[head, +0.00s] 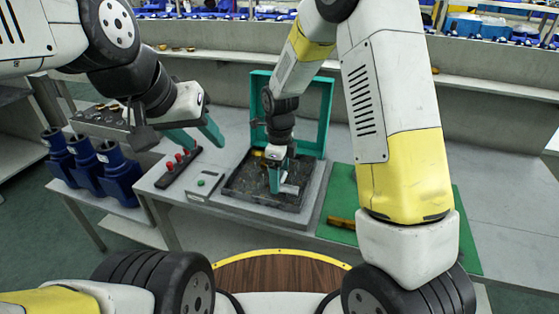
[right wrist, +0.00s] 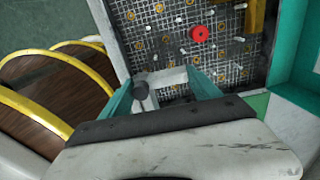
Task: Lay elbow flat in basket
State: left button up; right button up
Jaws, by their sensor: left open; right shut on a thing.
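The basket (head: 235,192) is a dark mesh-floored tray on a grey base, with a teal frame standing behind it. Its mesh floor (right wrist: 165,42) also shows in the right wrist view. My right gripper (head: 280,186) reaches down into the basket area, fingers pointing down. It is shut on a light grey piece with a dark round end, apparently the elbow (right wrist: 172,76), which lies across between the teal fingers (right wrist: 162,92). Whether the elbow touches the mesh cannot be told. My left gripper (head: 207,143) is open and empty, left of the basket.
A red disc (right wrist: 199,34), brass rings and small white bits show on the mesh. A yellow part (right wrist: 254,15) stands at its far side. Left are a red-knobbed strip (head: 178,168), a green-button box (head: 205,183) and blue pumps (head: 120,172). A green mat (head: 340,195) lies right.

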jog(key=shift+f, duration=0.15)
jog(key=shift+f, duration=1.95)
jog(key=o, duration=1.6)
jog(key=shift+c, duration=0.2)
jog(key=shift+s, duration=0.1)
jog(key=r, duration=0.8)
jog(key=shift+w, duration=0.2)
